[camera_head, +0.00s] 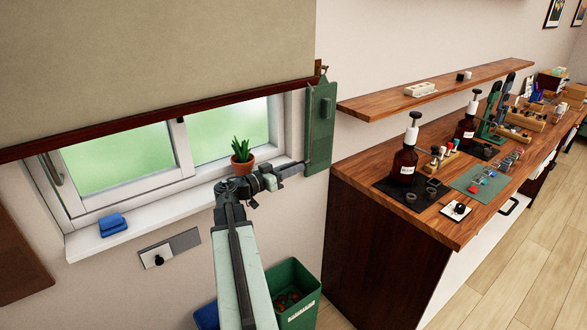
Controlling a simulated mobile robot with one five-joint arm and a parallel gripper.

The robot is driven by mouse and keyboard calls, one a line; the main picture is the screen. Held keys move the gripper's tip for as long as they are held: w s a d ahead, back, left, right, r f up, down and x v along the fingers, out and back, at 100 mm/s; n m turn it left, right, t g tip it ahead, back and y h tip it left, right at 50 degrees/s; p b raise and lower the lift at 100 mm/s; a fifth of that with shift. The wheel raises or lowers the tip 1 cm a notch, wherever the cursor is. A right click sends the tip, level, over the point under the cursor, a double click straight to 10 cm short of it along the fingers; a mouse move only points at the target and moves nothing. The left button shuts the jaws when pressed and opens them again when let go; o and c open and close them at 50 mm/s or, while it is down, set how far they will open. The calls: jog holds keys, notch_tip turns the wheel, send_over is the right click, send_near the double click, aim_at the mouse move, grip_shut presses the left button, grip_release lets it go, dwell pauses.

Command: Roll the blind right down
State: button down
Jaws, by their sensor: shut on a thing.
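The beige blind (170,55) hangs over the upper part of the window at the upper left. Its dark red-brown bottom bar (160,122) slants across the window, and the lower panes show below it. A green plate (319,125) with a small raised block is at the right window edge, by the end of the bar. My gripper (297,168) is at the lower left edge of this plate, above the right end of the sill. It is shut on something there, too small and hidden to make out.
A potted cactus (242,164) stands on the sill (165,212) close behind my arm. A blue cloth-like item (112,224) lies further left. A wooden counter (440,218) with bottles and a shelf (450,83) are right. A green bin (297,300) stands below.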

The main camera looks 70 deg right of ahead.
jog(key=shift+f, duration=0.1)
dwell(0.7)
notch_tip(320, 180, down, 29)
jog(key=b, duration=2.8)
jog(key=shift+b, duration=0.4)
jog(key=shift+r, duration=0.2)
jog(key=c, duration=1.3)
grip_release()
jog(key=shift+o, duration=0.2)
jog(key=v, duration=0.8)
jog(key=shift+s, duration=0.15)
